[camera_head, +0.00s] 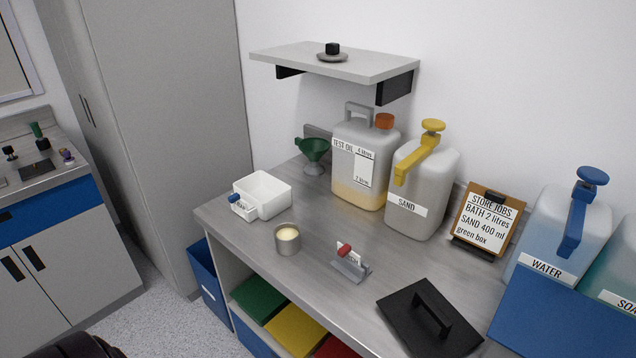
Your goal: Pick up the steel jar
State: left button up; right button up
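The steel jar (288,241) is a small open metal cylinder that stands upright near the front edge of the grey worktop (330,218). Pale cream contents show inside its rim. It stands apart from the things around it, and nothing covers it. Neither of my grippers can be made out in the head view.
A white box (265,193) stands behind and left of the jar. A small stand with a red part (350,262) and a black handled plate (405,318) are to its right. Behind are the test oil (350,185) and sand (420,185) containers. A shelf (345,62) overhangs the back.

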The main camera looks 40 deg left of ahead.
aim_at(288, 235)
jog(key=u, duration=1.3)
